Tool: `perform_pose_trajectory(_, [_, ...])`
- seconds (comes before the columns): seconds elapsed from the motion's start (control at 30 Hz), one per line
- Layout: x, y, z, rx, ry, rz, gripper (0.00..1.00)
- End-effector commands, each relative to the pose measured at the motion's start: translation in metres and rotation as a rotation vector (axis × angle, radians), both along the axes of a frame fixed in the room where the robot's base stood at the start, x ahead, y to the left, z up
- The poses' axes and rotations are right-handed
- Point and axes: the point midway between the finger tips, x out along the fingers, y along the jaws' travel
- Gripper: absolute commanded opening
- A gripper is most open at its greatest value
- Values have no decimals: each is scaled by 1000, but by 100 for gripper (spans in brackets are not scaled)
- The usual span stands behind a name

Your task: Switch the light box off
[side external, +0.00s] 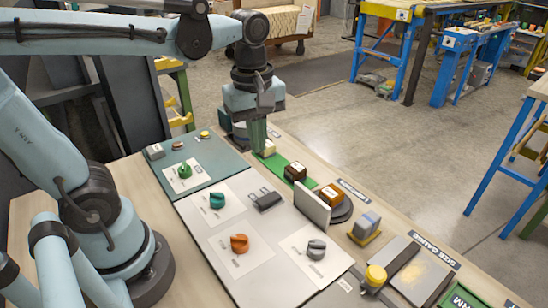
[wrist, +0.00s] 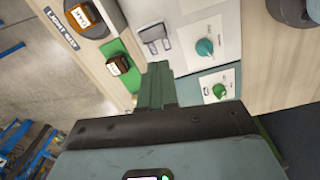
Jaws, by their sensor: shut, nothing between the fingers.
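My gripper (side external: 259,150) points down at the far end of the bench, fingers together and empty. A cream block shows at its fingertips; I cannot tell if they touch. The green fingers also show in the wrist view (wrist: 157,75). A "LIGHT BOX" label (wrist: 61,28) lies beside a dark round disc (wrist: 92,30) bearing an orange-brown block (wrist: 83,16); the disc also shows in the side view (side external: 343,212). A grey rocker-like part (side external: 265,199) sits on the pale panel, away from my gripper. Which control belongs to the light box is unclear, as is any glow.
Teal (side external: 217,200), orange (side external: 239,243) and grey (side external: 316,249) knobs stand on the pale panel. A green knob (side external: 184,171) is on the dark green panel. A brown block (side external: 295,171) sits on a green strip. An upright white plate (side external: 312,208) stands beside the disc.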

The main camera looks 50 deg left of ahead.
Motion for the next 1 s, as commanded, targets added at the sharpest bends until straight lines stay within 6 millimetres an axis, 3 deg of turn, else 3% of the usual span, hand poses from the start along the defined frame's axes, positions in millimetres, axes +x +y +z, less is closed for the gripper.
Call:
perform_pose_trajectory(0.2, [1,-1,5,1,69,167,0])
perform_pose_trajectory(0.67, [0,-1,4,2,78,192,0])
perform_pose_trajectory(1.0, [-1,-1,-30,2,78,191,0])
